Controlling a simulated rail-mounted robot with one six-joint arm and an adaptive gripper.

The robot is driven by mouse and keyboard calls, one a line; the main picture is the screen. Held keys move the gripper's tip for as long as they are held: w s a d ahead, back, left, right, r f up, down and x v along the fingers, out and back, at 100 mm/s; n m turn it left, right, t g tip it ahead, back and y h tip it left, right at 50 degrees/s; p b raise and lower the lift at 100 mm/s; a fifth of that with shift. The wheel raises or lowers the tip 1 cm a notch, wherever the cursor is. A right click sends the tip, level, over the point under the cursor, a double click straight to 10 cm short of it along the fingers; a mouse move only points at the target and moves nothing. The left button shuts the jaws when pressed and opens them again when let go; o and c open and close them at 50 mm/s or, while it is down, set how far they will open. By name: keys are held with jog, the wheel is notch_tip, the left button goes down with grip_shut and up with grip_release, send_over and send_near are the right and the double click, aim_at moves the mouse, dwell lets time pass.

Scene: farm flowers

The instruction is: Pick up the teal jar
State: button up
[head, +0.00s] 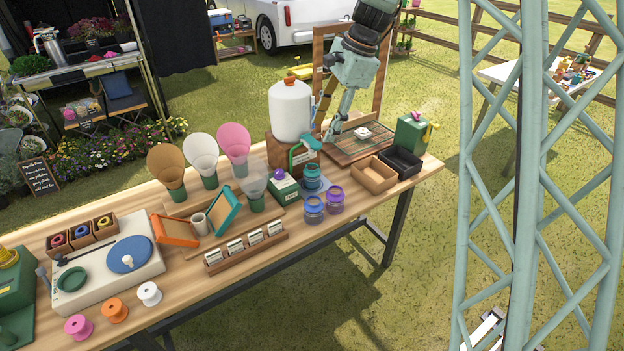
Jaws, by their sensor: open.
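My gripper (322,142) hangs down from the upper right, above and behind the teal jar. It is open, and no jar is between its fingers. The gripper is apart from the teal jar. The exact gap is hard to judge from this one view.
A white tank (290,110) on a wooden stand is close behind-left of the gripper. A green box (284,190) is left of the jars. A tan tray (373,176) and a black tray (400,162) are to the right. A label rack (245,250) is front left.

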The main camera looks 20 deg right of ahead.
aim_at(314, 174)
jog(key=w+d+f+m, duration=0.2)
jog(key=w+f, duration=0.2)
jog(key=f, duration=0.3)
jog(key=w+d+f+m+y, duration=0.1)
jog(key=w+d+f+m, duration=0.1)
jog(key=w+f, duration=0.3)
notch_tip(314, 174, down, 2)
jog(key=shift+w+d+f+m, duration=0.2)
jog(key=shift+w+f+m, duration=0.05)
jog(key=shift+m, duration=0.05)
jog(key=shift+f, duration=0.1)
jog(key=shift+b+x, duration=0.5)
jog(key=shift+x, duration=3.7)
jog(key=shift+s+f, duration=0.1)
jog(key=shift+f, duration=0.05)
jog(key=shift+s+b+x, duration=0.15)
jog(key=shift+b+x, duration=0.1)
jog(key=shift+x, duration=0.95)
jog(key=shift+s+b+x, duration=0.2)
jog(key=shift+b+x, duration=0.05)
jog(key=shift+x, duration=1)
jog(key=shift+w, duration=0.2)
jog(key=shift+c, duration=0.7)
jog(key=c, duration=0.6)
